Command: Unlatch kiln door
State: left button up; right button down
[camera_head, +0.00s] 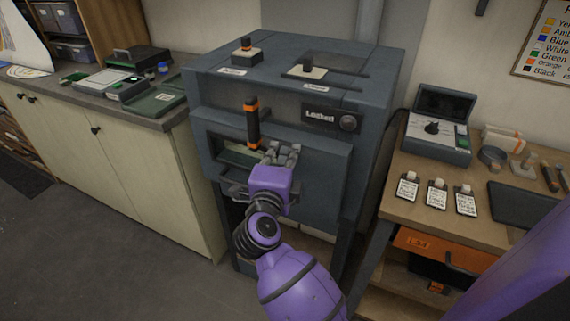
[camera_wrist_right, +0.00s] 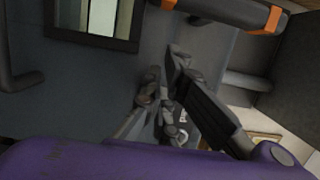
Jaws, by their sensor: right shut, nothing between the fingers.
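The kiln (camera_head: 330,180) is a dark blue-grey cabinet in the middle of the head view, and a panel on its front reads "Locked" (camera_head: 320,117). A black latch handle with orange bands (camera_head: 252,124) stands upright on the kiln's front; it also shows at the top of the right wrist view (camera_wrist_right: 232,12). My right gripper (camera_head: 283,153) is in front of the kiln door, just below and to the right of the handle. In the wrist view my right gripper (camera_wrist_right: 172,65) is shut and empty, apart from the handle. My left gripper is not in view.
A pale cabinet (camera_head: 140,180) with a cluttered top stands at left. Two knobs with labels sit on the kiln's top. The floor at lower left is clear.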

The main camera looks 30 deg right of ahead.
aim_at(253, 124)
jog(key=shift+w+a, duration=1.1)
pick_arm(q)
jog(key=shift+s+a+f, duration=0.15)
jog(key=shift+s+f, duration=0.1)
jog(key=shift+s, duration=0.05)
